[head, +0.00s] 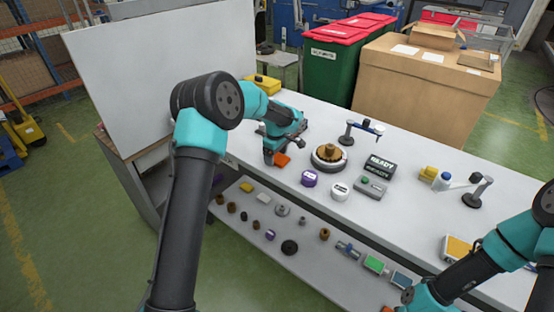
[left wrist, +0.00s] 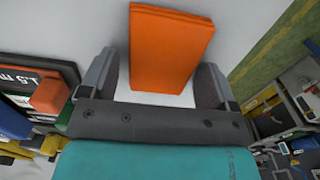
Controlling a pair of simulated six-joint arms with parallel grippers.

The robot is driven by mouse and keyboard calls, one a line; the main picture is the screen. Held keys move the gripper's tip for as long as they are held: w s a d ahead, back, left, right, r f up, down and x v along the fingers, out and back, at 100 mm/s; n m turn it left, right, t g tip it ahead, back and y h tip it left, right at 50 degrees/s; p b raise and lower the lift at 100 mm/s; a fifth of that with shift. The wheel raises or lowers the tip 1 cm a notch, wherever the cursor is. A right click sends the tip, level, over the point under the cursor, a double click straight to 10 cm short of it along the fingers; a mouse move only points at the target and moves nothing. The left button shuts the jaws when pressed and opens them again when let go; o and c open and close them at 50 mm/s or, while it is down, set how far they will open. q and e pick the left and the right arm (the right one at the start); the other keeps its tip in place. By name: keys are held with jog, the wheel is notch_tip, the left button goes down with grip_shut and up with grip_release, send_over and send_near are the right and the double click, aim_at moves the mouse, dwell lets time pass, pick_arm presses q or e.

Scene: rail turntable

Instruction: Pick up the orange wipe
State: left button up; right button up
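The orange wipe (head: 281,159) lies on the white table top, partly hidden behind my left gripper (head: 272,155) in the head view. In the left wrist view the wipe (left wrist: 171,48) is a flat orange rectangle, slightly turned. My left gripper (left wrist: 160,82) is open, with one finger on each side of the wipe's near end and pale gaps between. Whether the fingertips reach down to the table is hard to tell. Of my right arm, only links show at the lower right of the head view; its gripper is out of the picture.
Right of the wipe stand a round turntable (head: 328,164), a purple puck (head: 309,178), a white puck (head: 340,191), a black sign block (head: 379,167) and a small stand (head: 347,138). A yellow case (head: 262,84) is behind my left arm. A lower shelf (head: 262,221) holds several small parts.

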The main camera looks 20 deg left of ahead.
aim_at(276, 157)
pick_arm(q)
jog(key=c, duration=0.7)
jog(key=shift+r, duration=1.7)
jog(key=shift+s+d+r, duration=0.1)
jog(key=shift+s, duration=0.15)
jog(key=s+d, duration=0.2)
jog(key=s, duration=0.2)
jog(key=s+d+r, duration=0.1)
jog(key=s+d, duration=0.1)
jog(key=s, duration=0.3)
jog(key=s+d, duration=0.2)
jog(key=s, duration=0.3)
jog(key=shift+s+r, duration=0.1)
jog(key=shift+r, duration=0.1)
